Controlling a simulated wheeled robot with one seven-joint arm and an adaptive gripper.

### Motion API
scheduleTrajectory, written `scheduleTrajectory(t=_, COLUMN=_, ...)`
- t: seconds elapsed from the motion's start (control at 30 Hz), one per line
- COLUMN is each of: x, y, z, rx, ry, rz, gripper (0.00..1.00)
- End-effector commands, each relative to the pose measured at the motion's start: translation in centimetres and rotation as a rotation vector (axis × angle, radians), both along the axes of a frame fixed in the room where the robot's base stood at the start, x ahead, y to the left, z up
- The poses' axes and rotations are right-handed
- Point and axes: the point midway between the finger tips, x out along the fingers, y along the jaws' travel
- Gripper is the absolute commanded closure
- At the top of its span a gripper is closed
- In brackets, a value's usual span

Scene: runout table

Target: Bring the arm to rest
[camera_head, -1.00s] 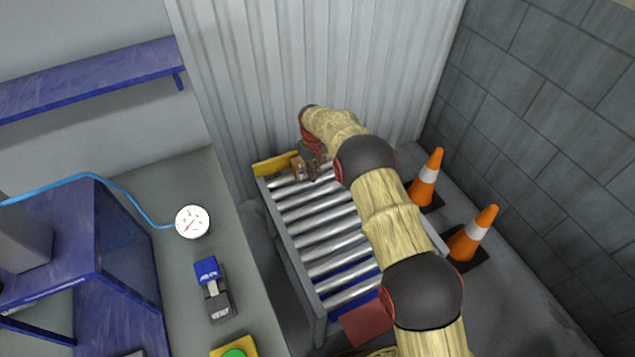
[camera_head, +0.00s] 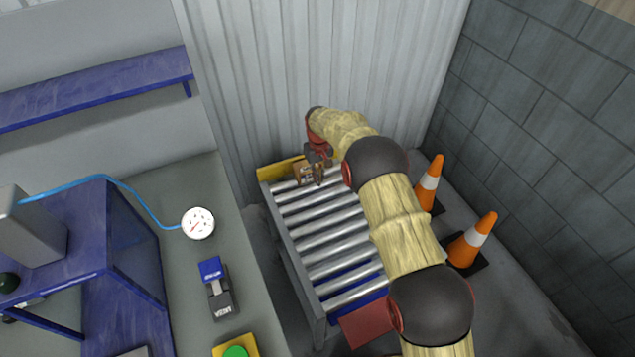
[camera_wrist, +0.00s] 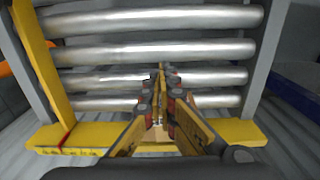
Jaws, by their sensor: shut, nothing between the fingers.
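My arm reaches over the roller table (camera_head: 290,262) to its far end. My gripper (camera_head: 318,178) points down there, in front of the corrugated wall. In the wrist view my gripper's fingers (camera_wrist: 163,78) come together over the rollers with nothing held. A small brown box (camera_head: 303,174) sits on the rollers by the yellow end stop (camera_head: 271,168), just left of the gripper in the head view. A tan patch shows below and between the fingers in the wrist view, mostly hidden by them. I cannot tell whether the gripper touches the box.
Two orange cones (camera_head: 429,184) (camera_head: 473,240) stand right of the roller table, near the block wall (camera_head: 540,130). On the left, a grey bench (camera_head: 180,275) carries a round gauge (camera_head: 198,223), a blue-and-grey device (camera_head: 216,287) and a green button (camera_head: 235,352). The corrugated wall (camera_head: 270,80) is close behind the gripper.

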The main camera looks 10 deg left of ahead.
Motion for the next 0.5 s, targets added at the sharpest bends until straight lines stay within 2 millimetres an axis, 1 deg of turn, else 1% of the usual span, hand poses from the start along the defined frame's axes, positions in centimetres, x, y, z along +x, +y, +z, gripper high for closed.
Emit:
scheduleTrajectory(t=0.03, x=-0.2, y=-0.1, z=1.0, rx=-0.003, ry=0.006, rz=0.0, gripper=1.0)
scheduleTrajectory(t=0.2, x=-0.2, y=-0.1, z=3.8, rx=-0.003, ry=0.006, rz=0.0, gripper=1.0)
scheduleTrajectory(t=0.33, x=-0.3, y=-0.1, z=4.9, rx=-0.004, ry=0.007, rz=0.0, gripper=1.0)
scheduleTrajectory(t=0.5, x=-0.3, y=-0.1, z=5.4, rx=-0.004, ry=0.007, rz=0.0, gripper=1.0)
